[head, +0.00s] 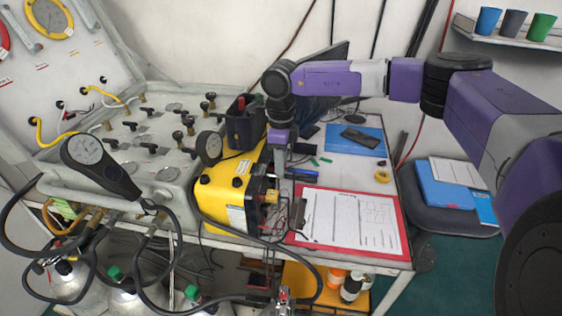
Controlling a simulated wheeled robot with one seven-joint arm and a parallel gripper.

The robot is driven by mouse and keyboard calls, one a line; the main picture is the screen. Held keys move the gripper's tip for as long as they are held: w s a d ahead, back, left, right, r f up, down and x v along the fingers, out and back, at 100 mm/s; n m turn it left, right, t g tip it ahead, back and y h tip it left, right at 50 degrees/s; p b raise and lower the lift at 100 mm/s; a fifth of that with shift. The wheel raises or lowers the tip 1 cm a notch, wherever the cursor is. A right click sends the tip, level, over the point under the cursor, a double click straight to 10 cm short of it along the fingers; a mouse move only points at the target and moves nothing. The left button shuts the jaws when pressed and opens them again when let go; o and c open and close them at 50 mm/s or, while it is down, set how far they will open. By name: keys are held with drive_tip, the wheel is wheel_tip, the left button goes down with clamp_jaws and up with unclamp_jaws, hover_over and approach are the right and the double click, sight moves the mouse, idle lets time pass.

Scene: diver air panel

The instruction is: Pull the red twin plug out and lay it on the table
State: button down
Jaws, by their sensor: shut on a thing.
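The yellow box (228,192) stands on the table, with sockets and thin red and black wires (291,214) at its right face. My gripper (280,172) points down beside this face and is shut on what seems to be the red twin plug. The plug is small and mostly hidden by the fingers, so I cannot tell whether it is still seated in the box. A small red and orange piece (271,197) shows just below the fingers. The white table (340,178) has bare surface right of the gripper.
A red clipboard (401,222) with paper lies at the front right. A blue folder with a dark phone (360,137), yellow tape (382,176) and pens lie behind it. The grey valve panel (150,125) and a black gauge (98,165) stand left.

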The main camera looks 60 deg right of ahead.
drive_tip(key=shift+s+d, duration=0.3)
drive_tip(key=shift+s, duration=0.55)
drive_tip(key=shift+s+d, duration=0.25)
drive_tip(key=shift+s, duration=0.55)
idle(0.6)
